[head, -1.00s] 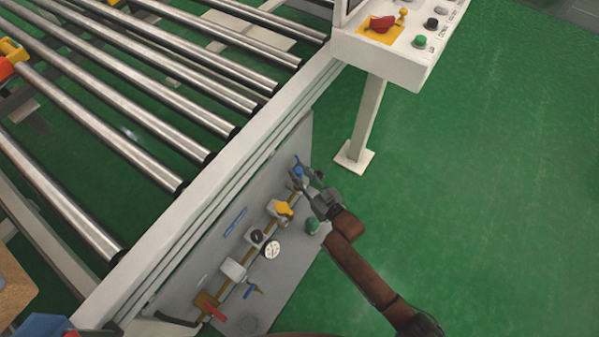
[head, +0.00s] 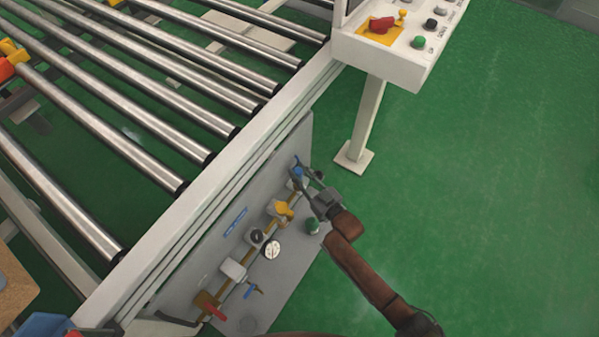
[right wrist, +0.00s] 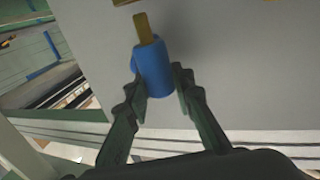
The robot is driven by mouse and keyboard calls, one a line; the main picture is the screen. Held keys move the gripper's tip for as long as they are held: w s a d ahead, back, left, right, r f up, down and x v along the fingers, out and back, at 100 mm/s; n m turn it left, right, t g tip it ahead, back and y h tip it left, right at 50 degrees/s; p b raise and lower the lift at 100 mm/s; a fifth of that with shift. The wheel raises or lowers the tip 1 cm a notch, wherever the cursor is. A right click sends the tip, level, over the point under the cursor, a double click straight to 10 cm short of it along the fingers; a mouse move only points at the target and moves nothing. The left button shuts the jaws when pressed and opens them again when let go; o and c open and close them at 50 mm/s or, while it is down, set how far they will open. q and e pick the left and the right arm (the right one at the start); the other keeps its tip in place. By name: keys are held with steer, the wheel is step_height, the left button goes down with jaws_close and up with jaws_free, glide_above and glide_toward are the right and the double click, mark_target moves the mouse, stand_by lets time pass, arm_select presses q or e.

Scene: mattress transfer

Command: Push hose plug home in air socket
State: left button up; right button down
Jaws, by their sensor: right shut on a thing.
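The hose plug (right wrist: 152,72) is a blue cylinder with a brass tip, seen in the right wrist view between my right gripper's two dark fingers. Its brass tip points toward the top of that view, near a brass piece (right wrist: 122,2) cut off by the top edge. In the head view the blue plug (head: 297,171) is small at the upper end of the grey panel. My right gripper (head: 301,175) is shut on it there. I cannot make out the air socket for certain, nor whether the tip touches it. My left gripper is not in view.
The grey panel (head: 282,290) carries a brass pipe with a yellow fitting (head: 281,209), a round gauge (head: 272,249), and a red-handled valve (head: 208,303). The roller conveyor (head: 150,80) runs alongside. A control box on a white post (head: 362,125) stands beyond. Green floor is open at right.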

steer(key=shift+f, duration=0.35)
steer(key=shift+f+b, duration=1.05)
steer(key=shift+f, duration=0.5)
steer(key=c, duration=1.6)
jaws_free()
steer(key=shift+s+d+f, duration=0.1)
steer(key=v, duration=1.1)
steer(key=shift+s+d, duration=0.25)
steer(key=shift+s, duration=0.1)
